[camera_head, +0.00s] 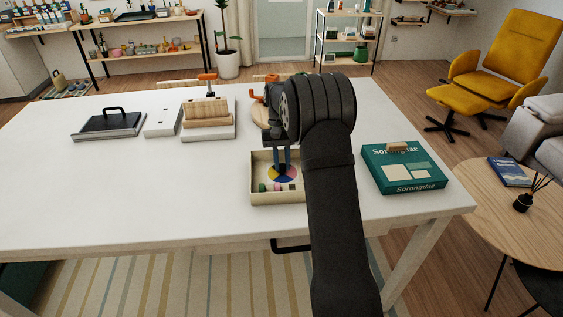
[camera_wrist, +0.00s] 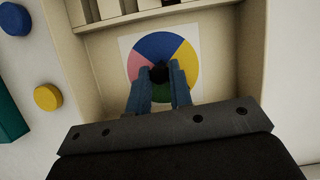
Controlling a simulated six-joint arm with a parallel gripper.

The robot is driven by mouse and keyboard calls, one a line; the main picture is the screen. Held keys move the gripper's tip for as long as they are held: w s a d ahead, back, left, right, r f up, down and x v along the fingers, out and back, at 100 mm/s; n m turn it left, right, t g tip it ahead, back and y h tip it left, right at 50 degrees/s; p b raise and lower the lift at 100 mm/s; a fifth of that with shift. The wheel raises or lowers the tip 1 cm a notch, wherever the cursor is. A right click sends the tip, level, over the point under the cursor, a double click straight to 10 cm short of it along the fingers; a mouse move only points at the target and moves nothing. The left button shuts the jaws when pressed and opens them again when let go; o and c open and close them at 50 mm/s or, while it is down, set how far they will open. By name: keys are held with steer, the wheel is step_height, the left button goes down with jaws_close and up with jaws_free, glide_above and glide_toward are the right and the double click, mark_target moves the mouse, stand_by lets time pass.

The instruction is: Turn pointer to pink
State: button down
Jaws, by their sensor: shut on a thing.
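A shallow cream tray (camera_head: 253,180) sits on the white table and holds a round colour disc (camera_head: 283,172). In the wrist view the disc (camera_wrist: 150,47) shows blue at the top, yellow at the right, pink at the left and some green low down between the fingers. A small black pointer piece (camera_wrist: 160,73) is at the disc's middle. My gripper (camera_wrist: 160,80) points down over the disc and is shut on this black piece. Which colour the pointer faces is hidden by the fingers. In the head view my gripper (camera_head: 283,164) is over the tray.
The tray's front compartments hold small coloured pieces. Yellow (camera_wrist: 47,97) and blue (camera_wrist: 14,18) round pieces lie beside the tray. A teal game box (camera_head: 403,170) lies right of my arm. A wooden block holder (camera_head: 206,110) and a black-handled panel (camera_head: 108,124) stand left. The table's left front is clear.

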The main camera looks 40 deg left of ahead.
steer(key=m+y, duration=0.1)
steer(key=m, duration=0.2)
steer(key=m+g+y, duration=0.1)
steer(key=m, duration=0.2)
steer(key=shift+w+d, duration=0.1)
steer(key=shift+d, duration=0.05)
steer(key=m+y, duration=0.1)
steer(key=m, duration=0.3)
steer(key=shift+d+y, duration=0.1)
steer(key=shift+y, duration=0.2)
steer(key=m+y, duration=0.1)
steer(key=m, duration=0.2)
steer(key=shift+d+m+y, duration=0.1)
steer(key=shift+m+y, duration=0.2)
steer(key=shift+m, duration=0.1)
steer(key=m+t+y, duration=0.1)
steer(key=m, duration=0.2)
steer(key=m+y, duration=0.1)
steer(key=m, duration=0.3)
steer(key=shift+s+d+t, duration=0.15)
steer(key=shift+s+t, duration=0.05)
steer(key=shift+t, duration=0.2)
steer(key=m+t, duration=0.1)
steer(key=m, duration=0.2)
steer(key=m+t, duration=0.1)
steer(key=m, duration=0.2)
steer(key=shift+s+y, duration=0.15)
steer(key=shift+y, duration=0.15)
steer(key=shift+m, duration=0.4)
